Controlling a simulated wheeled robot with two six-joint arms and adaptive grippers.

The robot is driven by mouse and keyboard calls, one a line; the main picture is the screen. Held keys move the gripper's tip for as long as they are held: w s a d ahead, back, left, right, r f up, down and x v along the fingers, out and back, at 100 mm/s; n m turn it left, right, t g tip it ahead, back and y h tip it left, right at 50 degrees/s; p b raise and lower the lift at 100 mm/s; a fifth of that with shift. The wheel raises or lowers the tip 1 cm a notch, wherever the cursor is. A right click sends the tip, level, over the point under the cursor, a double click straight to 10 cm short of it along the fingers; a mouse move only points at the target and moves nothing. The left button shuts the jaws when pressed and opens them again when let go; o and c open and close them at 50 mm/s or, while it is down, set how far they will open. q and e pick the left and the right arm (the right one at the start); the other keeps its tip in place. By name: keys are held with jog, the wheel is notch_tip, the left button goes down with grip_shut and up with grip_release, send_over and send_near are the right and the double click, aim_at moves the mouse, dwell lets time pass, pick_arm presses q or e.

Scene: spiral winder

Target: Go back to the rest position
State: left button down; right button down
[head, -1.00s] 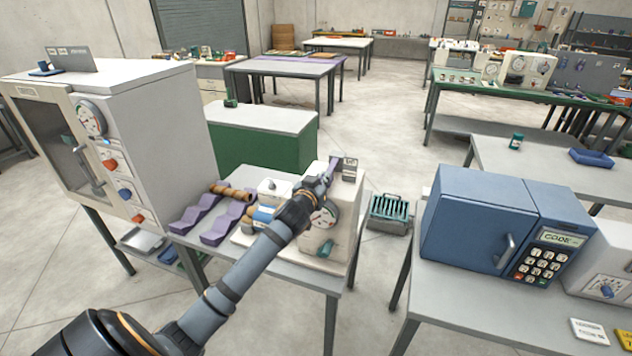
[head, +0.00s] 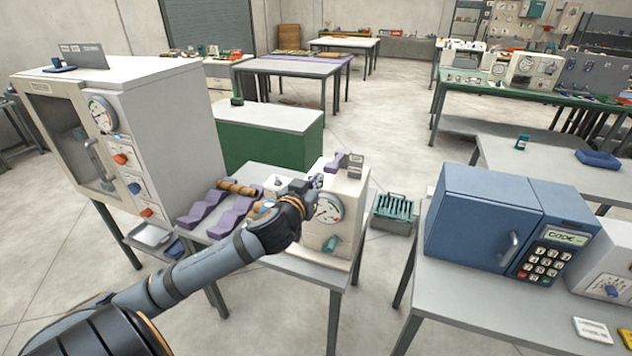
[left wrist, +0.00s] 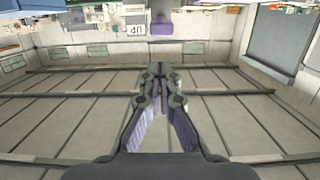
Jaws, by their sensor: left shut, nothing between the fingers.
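My left gripper (head: 316,183) is in front of the cream machine with a round dial (head: 328,209), near its upper front. Its fingers are shut and empty. In the left wrist view the closed fingers (left wrist: 160,78) point at a purple piece (left wrist: 162,25), with a gap between them. That purple piece (head: 334,162) sits at the machine's top, beside a small grey sign (head: 355,167). In the wrist view a white plate marked "UP" (left wrist: 129,32) is left of it. My right gripper is not in view.
Purple wavy racks (head: 213,212) and a brown roll (head: 237,188) lie left of the machine. A large cream cabinet (head: 160,110) stands at left, a blue keypad box (head: 482,220) at right. A basket (head: 393,210) is between the tables. The floor behind is open.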

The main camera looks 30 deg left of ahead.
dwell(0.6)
pick_arm(q)
jog(key=a+f+g+y+b, duration=0.15)
jog(key=a+f, duration=0.35)
jog(key=f, duration=0.6)
jog(key=a+f+g+h, duration=0.1)
jog(key=a+f+g, duration=0.25)
jog(key=f, duration=0.85)
jog(key=s+a+f+g, duration=0.15)
jog(key=s+f, duration=0.25)
jog(key=f, duration=0.6)
jog(key=s+a+f+g, duration=0.15)
jog(key=s+f, duration=0.25)
jog(key=f, duration=0.7)
jog(key=s+d+f+m+g+h+b, duration=0.1)
jog(key=s+d+f+g, duration=0.3)
jog(key=s+f, duration=1.15)
jog(key=s+d+f+g, duration=0.1)
jog(key=s+d+f, duration=0.3)
jog(key=s, duration=0.3)
jog(key=s+d+f+m+h, duration=0.1)
jog(key=s+d+f, duration=0.3)
jog(key=s, duration=0.3)
jog(key=s+d+f+m+g+h+b, duration=0.1)
jog(key=s+d+f, duration=0.3)
jog(key=s, duration=0.3)
jog(key=shift+d+g, duration=0.3)
jog(key=shift+d, duration=0.6)
jog(key=shift+w, duration=0.1)
